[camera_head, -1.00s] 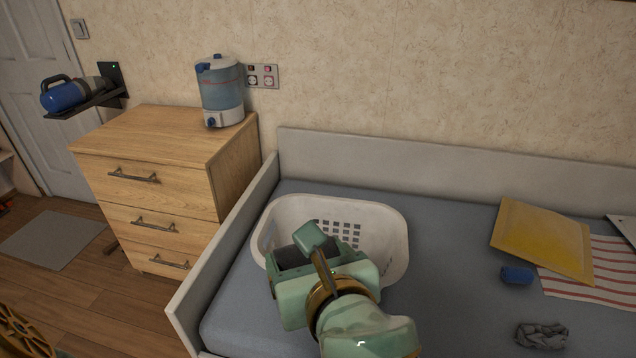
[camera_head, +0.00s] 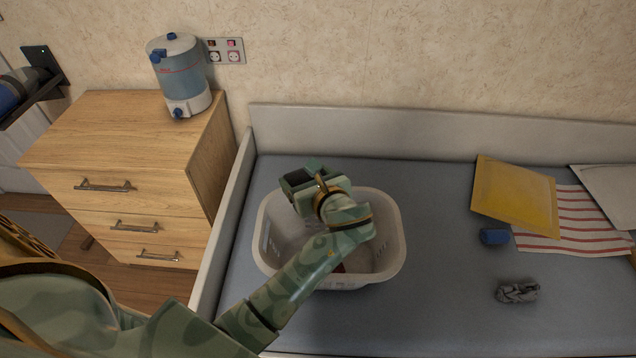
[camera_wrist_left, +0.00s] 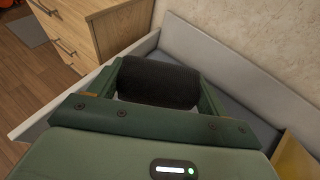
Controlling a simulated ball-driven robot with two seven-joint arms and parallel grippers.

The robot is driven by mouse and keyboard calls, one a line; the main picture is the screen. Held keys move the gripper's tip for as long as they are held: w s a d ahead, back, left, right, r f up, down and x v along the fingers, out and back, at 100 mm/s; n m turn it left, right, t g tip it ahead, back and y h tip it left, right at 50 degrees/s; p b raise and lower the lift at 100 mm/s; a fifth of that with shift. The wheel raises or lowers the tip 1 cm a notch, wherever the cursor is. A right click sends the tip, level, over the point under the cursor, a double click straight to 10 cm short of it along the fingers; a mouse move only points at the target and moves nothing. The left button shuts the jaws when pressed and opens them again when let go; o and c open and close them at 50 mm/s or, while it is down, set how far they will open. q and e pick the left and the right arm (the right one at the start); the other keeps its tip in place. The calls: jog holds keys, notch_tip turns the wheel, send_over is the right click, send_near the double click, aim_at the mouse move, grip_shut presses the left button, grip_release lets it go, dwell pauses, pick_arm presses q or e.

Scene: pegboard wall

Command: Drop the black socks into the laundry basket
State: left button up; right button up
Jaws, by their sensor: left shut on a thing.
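The black socks (camera_wrist_left: 158,82) are a dark rolled bundle held between the two green fingers in the left wrist view. My left gripper (camera_head: 302,180) is shut on them, above the back left part of the laundry basket in the head view. The white laundry basket (camera_head: 393,245) stands on the grey-blue bed, with slots in its walls. My left arm crosses in front of the basket and hides much of its inside. My right gripper is not in view.
On the bed at right lie a yellow envelope (camera_head: 513,194), a striped cloth (camera_head: 565,232), a small blue item (camera_head: 494,237) and a grey crumpled item (camera_head: 517,291). A wooden dresser (camera_head: 125,135) with a water dispenser (camera_head: 181,75) stands at left.

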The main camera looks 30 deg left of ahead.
pick_arm(q)
jog(key=w+d+f+m+t+h+b, duration=0.1)
jog(key=w+f+m+h+b, duration=0.1)
jog(key=f, duration=0.6)
jog(key=w+d+f+m+t+h+b, duration=0.1)
jog(key=w+f+m+t+h+b, duration=0.1)
jog(key=f, duration=0.7)
jog(key=shift+w+m+b, duration=0.2)
jog(key=shift+m+b, duration=0.2)
jog(key=shift+m, duration=0.1)
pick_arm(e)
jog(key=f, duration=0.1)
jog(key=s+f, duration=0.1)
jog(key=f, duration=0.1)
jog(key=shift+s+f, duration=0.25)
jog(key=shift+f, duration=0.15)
pick_arm(q)
jog(key=o, duration=1)
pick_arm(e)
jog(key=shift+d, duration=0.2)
pick_arm(q)
jog(key=shift+r, duration=0.1)
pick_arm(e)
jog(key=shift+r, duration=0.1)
